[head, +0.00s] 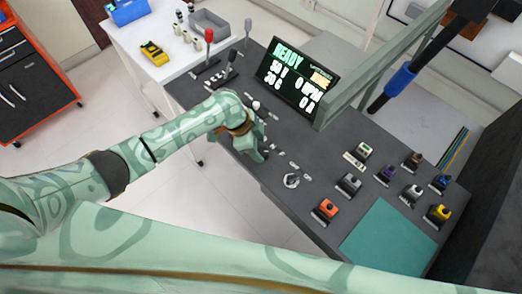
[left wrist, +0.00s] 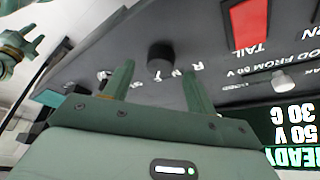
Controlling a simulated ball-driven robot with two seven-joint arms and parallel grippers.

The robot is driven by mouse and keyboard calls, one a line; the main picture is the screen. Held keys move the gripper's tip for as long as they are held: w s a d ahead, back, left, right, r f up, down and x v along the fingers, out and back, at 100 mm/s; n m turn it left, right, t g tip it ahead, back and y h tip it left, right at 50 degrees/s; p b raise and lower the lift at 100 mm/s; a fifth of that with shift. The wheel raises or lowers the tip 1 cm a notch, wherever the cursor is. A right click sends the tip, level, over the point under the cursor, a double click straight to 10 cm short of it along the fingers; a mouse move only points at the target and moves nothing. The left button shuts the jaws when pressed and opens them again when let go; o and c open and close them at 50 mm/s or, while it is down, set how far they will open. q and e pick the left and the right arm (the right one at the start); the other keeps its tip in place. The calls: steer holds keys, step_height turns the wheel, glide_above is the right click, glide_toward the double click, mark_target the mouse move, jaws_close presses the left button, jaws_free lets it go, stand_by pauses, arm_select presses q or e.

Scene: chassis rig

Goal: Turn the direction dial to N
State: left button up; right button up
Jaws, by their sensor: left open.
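The direction dial (left wrist: 160,57) is a round black knob on the dark panel in the left wrist view, with white letters beside it; R and N can be read, others are partly hidden. Which letter it points to I cannot tell. My left gripper (left wrist: 158,72) is open, its two fingers on either side of the dial in the picture; nothing is held, and contact cannot be told. In the head view my left gripper (head: 254,148) is over the console's left part and hides the dial. A green hand-like part, probably my right gripper (left wrist: 18,46), shows small at the left wrist view's upper left.
The dark console (head: 285,215) carries a READY display (head: 297,80), a red-topped lever (head: 208,42), and a silver knob (head: 291,181). Several coloured blocks, including an orange one (head: 325,209), stand at right near a teal mat (head: 390,248). A green rail crosses above the console.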

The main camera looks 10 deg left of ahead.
mark_target(263, 153)
arm_select(q)
steer(key=shift+x, duration=1.05)
steer(key=shift+f+b, duration=0.15)
steer(key=shift+b, duration=0.15)
arm_select(e)
steer(key=shift+a+f, duration=0.35)
steer(key=shift+f, duration=0.1)
arm_select(q)
steer(key=c, duration=1)
arm_select(e)
steer(key=shift+d, duration=0.1)
steer(key=shift+d+r, duration=0.1)
